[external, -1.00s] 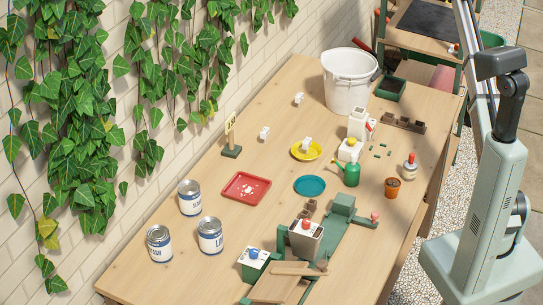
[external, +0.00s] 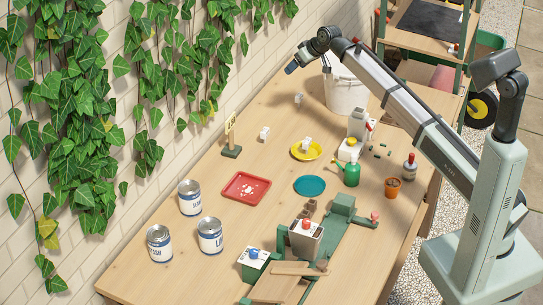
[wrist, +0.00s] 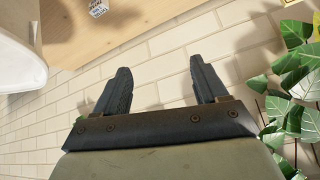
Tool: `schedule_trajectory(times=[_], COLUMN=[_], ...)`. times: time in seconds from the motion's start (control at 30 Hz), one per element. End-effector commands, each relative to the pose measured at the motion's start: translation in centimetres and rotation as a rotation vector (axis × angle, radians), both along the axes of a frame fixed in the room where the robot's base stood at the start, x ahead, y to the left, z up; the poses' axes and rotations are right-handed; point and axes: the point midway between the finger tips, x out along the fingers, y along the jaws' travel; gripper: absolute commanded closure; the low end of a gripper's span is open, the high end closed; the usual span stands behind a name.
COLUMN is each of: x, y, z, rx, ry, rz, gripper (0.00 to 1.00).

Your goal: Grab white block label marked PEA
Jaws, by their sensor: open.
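Small white blocks stand on the wooden table: one near the bucket (external: 299,97), one by the wall side (external: 264,133), and one on the yellow plate (external: 307,144). Their lettering is too small to read in the external view, so I cannot tell which is marked PEA. In the wrist view a white block (wrist: 98,8) with dark, unreadable marks is cut off at the top edge.
A white bucket (external: 346,93) stands under my arm; its side fills the wrist view's left edge (wrist: 15,55). Ivy (wrist: 295,75) hangs on the brick wall near the gripper. A red tray (external: 246,187), a teal plate (external: 310,185) and cans (external: 190,198) stand nearer.

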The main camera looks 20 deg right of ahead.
Motion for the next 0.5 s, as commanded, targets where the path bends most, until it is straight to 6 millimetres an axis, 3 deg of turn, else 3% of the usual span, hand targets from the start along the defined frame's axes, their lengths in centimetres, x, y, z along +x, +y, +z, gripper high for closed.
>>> schedule_trajectory(times=[0.03,0.2,0.33,0.5], x=[-1.7,-6.1,-8.2,-8.8], y=[2.3,7.4,9.4,10.3], z=[-1.8,-5.9,-7.5,-8.8], rx=[-0.042,-0.159,-0.208,-0.231], ry=[0.029,0.102,0.134,0.148], rz=[0.062,0.237,0.315,0.349], gripper=[0.28,0.28,0.28,0.28])
